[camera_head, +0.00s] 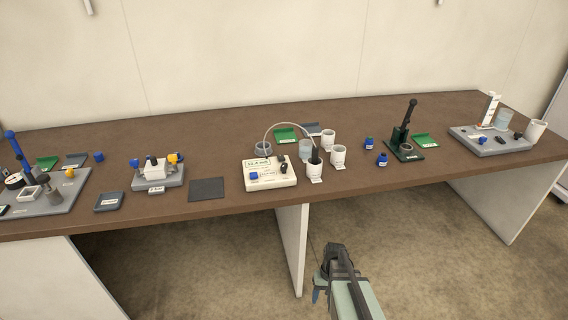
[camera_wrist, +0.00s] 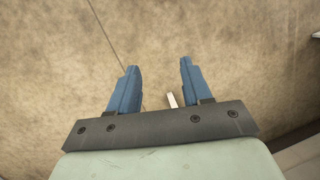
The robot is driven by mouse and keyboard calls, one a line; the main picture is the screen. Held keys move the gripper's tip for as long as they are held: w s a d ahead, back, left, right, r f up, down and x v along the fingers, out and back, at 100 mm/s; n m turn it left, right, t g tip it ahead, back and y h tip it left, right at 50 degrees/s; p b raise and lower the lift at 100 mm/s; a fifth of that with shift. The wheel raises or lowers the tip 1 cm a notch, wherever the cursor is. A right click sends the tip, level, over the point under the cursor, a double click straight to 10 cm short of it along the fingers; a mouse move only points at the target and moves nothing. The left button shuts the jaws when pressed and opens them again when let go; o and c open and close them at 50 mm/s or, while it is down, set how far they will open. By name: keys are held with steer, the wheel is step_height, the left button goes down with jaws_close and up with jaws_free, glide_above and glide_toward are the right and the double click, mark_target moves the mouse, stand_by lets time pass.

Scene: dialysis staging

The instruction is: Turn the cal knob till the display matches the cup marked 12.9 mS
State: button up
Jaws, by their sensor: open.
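The white meter (camera_head: 270,180) stands near the front edge of the table, with a small display (camera_head: 258,162) that seems to read 12.4 mS. A blue knob (camera_head: 253,176) and a dark knob (camera_head: 283,167) are on its top; I cannot tell which is cal. My gripper (camera_head: 319,294) is below and in front of the table, well away from the meter. It is open and empty in the wrist view (camera_wrist: 158,75).
A clear beaker (camera_head: 305,150) and a grey cup stand behind the meter. A dark mat (camera_head: 206,189) lies left of it. A green lever press (camera_head: 404,145) and blue-capped bottles (camera_head: 382,160) are to the right. A table support panel (camera_head: 292,245) is near my gripper.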

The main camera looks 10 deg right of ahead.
steer(key=w+d+r+t, duration=0.2)
steer(key=w+d+r, duration=0.55)
steer(key=r, duration=0.25)
steer(key=w+d+r+m+t, duration=0.1)
steer(key=w+d+r+t, duration=0.1)
steer(key=w+d+r, duration=0.55)
steer(key=w+d+r+t, duration=0.2)
steer(key=w+d+r, duration=0.3)
steer(key=d+r, duration=0.45)
step_height(320, 180, up, 22)
steer(key=m+g+h, duration=0.2)
steer(key=m+g, duration=0.1)
glide_above(284, 164)
step_height(284, 164, down, 13)
steer(key=shift+s+r, duration=0.1)
